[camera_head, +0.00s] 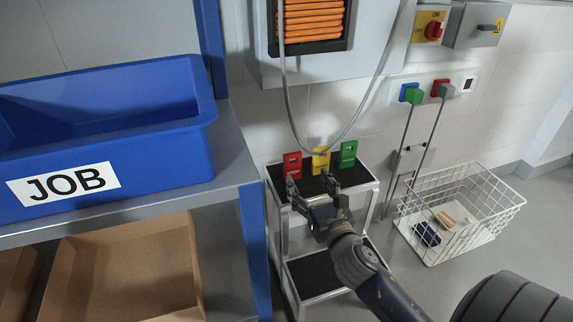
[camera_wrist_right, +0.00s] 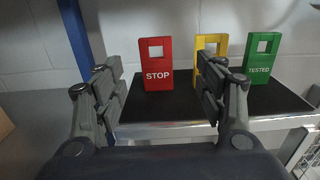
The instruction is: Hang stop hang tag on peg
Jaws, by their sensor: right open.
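The red STOP hang tag (camera_head: 292,165) stands upright at the left on the black top of a small shelf cart (camera_head: 361,187). In the right wrist view the red STOP tag (camera_wrist_right: 157,66) shows between my open fingers, farther off, with a square hole near its top. My right gripper (camera_head: 310,185) is open and empty just in front of the tags; it also shows in the right wrist view (camera_wrist_right: 160,92). I cannot clearly make out the peg; coloured fittings (camera_head: 411,94) are on the wall panel. My left gripper is not in view.
A yellow tag (camera_head: 320,161) and a green TESTED tag (camera_head: 348,154) stand right of the red one. A blue JOB bin (camera_head: 150,160) sits on a shelf at left. A white wire basket (camera_head: 490,215) stands on the floor at right. A grey cable hangs behind the cart.

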